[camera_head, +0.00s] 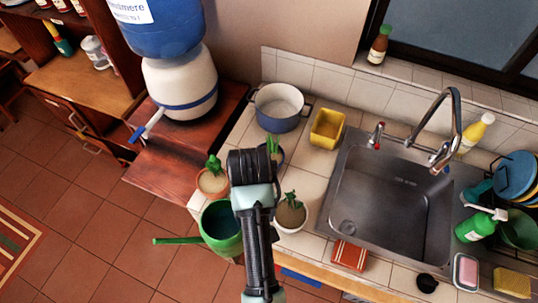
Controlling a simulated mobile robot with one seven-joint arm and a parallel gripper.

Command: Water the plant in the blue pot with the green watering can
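The green watering can (218,224) is at the counter's front left corner, its spout pointing left over the floor. I cannot tell whether it rests on the counter or hangs in the air. My gripper (250,168) is just right of and above the can in the picture; its fingers are hidden behind my wrist. A plant in a blue pot (278,159) is behind my wrist and partly covered by it. A plant in a terracotta pot (211,186) stands to the left, and one in a white pot (290,222) to the right.
The sink (385,200) with a tall tap (450,130) is to the right. A water dispenser (180,80) stands at the back left.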

